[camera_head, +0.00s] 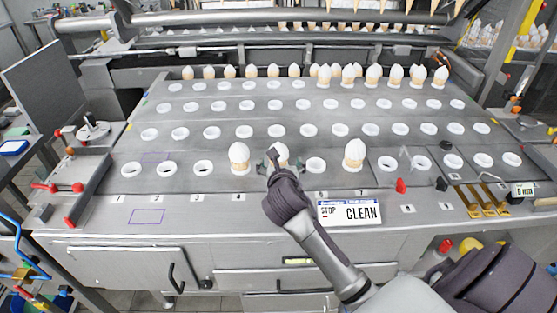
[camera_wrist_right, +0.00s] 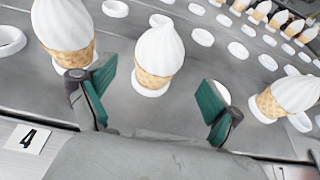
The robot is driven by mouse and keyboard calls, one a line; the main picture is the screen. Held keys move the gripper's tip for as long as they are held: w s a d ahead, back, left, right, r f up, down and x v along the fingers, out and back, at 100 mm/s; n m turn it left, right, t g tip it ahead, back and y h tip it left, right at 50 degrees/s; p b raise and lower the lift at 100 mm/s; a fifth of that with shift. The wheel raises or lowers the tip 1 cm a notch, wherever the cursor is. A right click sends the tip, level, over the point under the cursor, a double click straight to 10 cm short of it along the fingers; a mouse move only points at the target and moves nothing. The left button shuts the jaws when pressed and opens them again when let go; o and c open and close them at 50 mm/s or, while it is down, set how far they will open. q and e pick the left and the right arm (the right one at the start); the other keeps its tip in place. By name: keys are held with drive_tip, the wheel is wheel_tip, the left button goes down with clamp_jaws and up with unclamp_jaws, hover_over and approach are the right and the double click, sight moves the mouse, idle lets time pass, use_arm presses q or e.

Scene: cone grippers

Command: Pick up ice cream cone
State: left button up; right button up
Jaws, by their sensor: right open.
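Ice cream cones with white swirled tops and tan wafers stand upright in white rings on the grey machine deck. In the front row of the head view there are a left cone (camera_head: 239,157), a middle cone (camera_head: 284,153) and a right cone (camera_head: 355,152). My right gripper (camera_head: 281,164) is open and empty at the middle cone, partly hiding it. In the right wrist view, the middle cone (camera_wrist_right: 156,62) stands upright between and just beyond the open fingers (camera_wrist_right: 157,88), with no contact visible. The left cone (camera_wrist_right: 66,40) is close beside the left finger. My left gripper is not in view.
The right cone (camera_wrist_right: 287,97) stands farther off in the right wrist view. An empty ring (camera_head: 316,165) is right of the middle cone. A back row of cones (camera_head: 324,75) lines the deck.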

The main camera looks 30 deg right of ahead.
drive_tip(key=shift+w+d, duration=0.15)
drive_tip(key=shift+w, duration=0.2)
drive_tip(key=x, duration=0.4)
drive_tip(key=shift+w, duration=0.35)
drive_tip(key=shift+c, duration=1.1)
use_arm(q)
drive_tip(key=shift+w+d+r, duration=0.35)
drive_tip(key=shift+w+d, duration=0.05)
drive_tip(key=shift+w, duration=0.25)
use_arm(e)
drive_tip(key=c, duration=0.7)
